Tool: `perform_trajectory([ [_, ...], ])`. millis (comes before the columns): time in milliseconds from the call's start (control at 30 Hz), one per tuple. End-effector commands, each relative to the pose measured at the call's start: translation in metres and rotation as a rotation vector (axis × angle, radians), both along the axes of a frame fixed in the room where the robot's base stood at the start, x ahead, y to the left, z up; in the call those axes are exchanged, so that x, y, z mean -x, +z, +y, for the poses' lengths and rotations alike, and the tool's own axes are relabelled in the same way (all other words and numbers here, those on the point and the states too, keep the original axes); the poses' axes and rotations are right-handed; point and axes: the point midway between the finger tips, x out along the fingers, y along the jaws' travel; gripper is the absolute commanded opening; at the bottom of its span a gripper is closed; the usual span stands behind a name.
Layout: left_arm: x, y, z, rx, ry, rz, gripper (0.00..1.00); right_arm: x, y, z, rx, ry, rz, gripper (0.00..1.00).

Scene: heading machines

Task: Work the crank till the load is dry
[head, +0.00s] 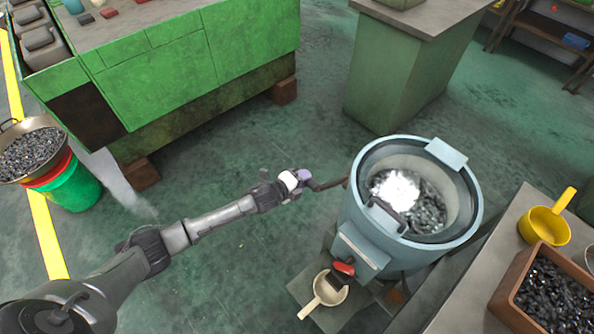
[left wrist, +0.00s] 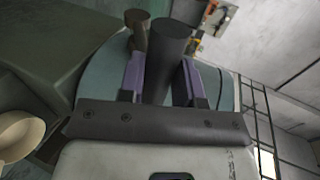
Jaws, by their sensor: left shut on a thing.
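A blue-grey drum machine (head: 472,222) stands right of centre in the head view, with a load of shiny dark metal pieces (head: 428,208) inside and a bright glare over part of it. The crank (head: 330,184) sticks out of the drum's left side. My left gripper (head: 302,177) is shut on the crank's dark grip, which shows as a cylinder (left wrist: 168,60) between the purple-padded fingers in the left wrist view. My right gripper is not in view. Whether the load is wet cannot be told.
A cream scoop (head: 330,289) sits below a red knob (head: 344,268) at the drum's front. A bench at right bears a yellow pan (head: 544,226) and a wooden box (head: 508,303) of metal pieces. A green bucket (head: 78,190) stands at left. The floor between is open.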

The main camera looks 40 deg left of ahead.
Motion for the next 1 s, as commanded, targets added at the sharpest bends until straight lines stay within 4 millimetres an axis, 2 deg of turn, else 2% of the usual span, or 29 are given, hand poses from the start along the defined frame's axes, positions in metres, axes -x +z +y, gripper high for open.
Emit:
perform_trajectory([
  [33, 0.003, -0.009, 0.001, 0.000, 0.002, -0.001, 0.00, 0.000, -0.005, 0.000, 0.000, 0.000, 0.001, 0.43],
  [100, 0.007, -0.016, 0.002, -0.001, 0.001, 0.002, 0.00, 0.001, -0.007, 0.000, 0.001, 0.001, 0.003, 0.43],
  [400, 0.015, -0.036, 0.004, -0.001, 0.003, 0.006, 0.00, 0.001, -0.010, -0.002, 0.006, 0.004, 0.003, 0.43],
  [1000, 0.017, -0.042, 0.005, -0.002, 0.003, 0.006, 0.00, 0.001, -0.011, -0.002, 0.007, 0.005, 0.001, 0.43],
])
